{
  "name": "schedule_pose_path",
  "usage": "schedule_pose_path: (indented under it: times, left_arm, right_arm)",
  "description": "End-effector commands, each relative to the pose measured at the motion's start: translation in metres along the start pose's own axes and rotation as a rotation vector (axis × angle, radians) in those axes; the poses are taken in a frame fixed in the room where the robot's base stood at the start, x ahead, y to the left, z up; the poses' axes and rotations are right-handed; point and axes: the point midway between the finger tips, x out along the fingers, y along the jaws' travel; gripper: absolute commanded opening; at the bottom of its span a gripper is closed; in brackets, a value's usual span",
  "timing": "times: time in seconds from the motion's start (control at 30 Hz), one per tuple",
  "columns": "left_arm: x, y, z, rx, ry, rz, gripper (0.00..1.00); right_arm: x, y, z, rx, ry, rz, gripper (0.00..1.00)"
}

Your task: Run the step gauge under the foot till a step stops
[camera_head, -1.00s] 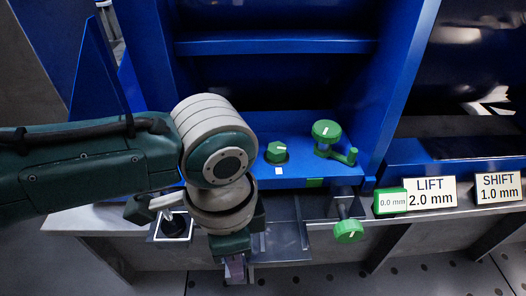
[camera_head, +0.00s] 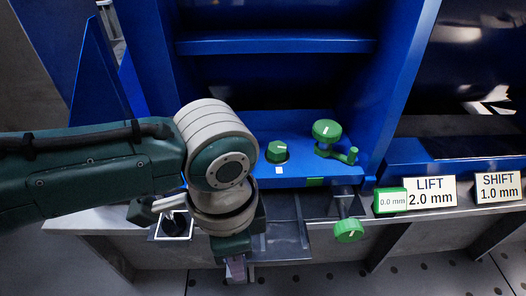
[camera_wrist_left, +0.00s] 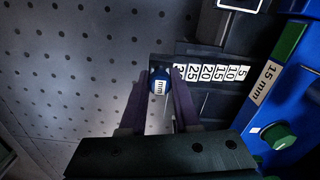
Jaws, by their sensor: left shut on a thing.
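The step gauge (camera_wrist_left: 222,73) shows in the left wrist view as a dark strip with white number plates reading 5, 10, 15, 20 and 25. Its round blue end (camera_wrist_left: 160,82), marked mm, is between the fingertips of my left gripper (camera_wrist_left: 161,93), which is shut on it. In the head view my left gripper (camera_head: 236,268) points down in front of the bench edge, and my wrist hides most of the gauge. The blue motor foot (camera_wrist_left: 270,92), with a 15 mm label, lies right of the gauge. Whether a step touches the foot cannot be told. My right gripper is out of view.
Green knobs (camera_head: 327,131) stand on the blue frame, and a green-headed screw (camera_head: 348,230) sticks out at the front. A green 0.0 mm readout (camera_head: 390,201) stands beside signs reading LIFT 2.0 mm (camera_head: 431,193) and SHIFT 1.0 mm (camera_head: 498,187). The perforated floor (camera_wrist_left: 75,65) is clear.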

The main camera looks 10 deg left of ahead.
Motion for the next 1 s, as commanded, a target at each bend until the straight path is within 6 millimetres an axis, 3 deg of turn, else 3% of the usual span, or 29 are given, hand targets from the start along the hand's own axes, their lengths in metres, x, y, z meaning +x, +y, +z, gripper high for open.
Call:
schedule_pose_path:
  times: [0.2, 0.23, 0.53, 0.8, 1.0]
  left_arm:
    - [0.003, -0.001, -0.001, 0.0, 0.003, -0.002, 0.0]
    - [0.002, -0.001, -0.001, 0.0, 0.003, -0.002, 0.33]
    - [0.003, 0.0, 0.0, 0.0, 0.001, -0.001, 0.65]
    - [0.001, 0.001, 0.001, 0.0, -0.002, 0.001, 0.65]
    - [-0.034, 0.0, 0.0, 0.0, 0.001, 0.0, 0.65]
  right_arm:
    - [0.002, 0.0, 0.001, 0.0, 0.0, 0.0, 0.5]
    - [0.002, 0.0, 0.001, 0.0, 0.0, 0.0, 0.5]
    - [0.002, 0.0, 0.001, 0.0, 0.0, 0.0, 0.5]
    - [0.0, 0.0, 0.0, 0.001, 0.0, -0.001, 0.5]
    - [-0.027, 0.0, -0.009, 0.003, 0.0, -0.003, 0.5]
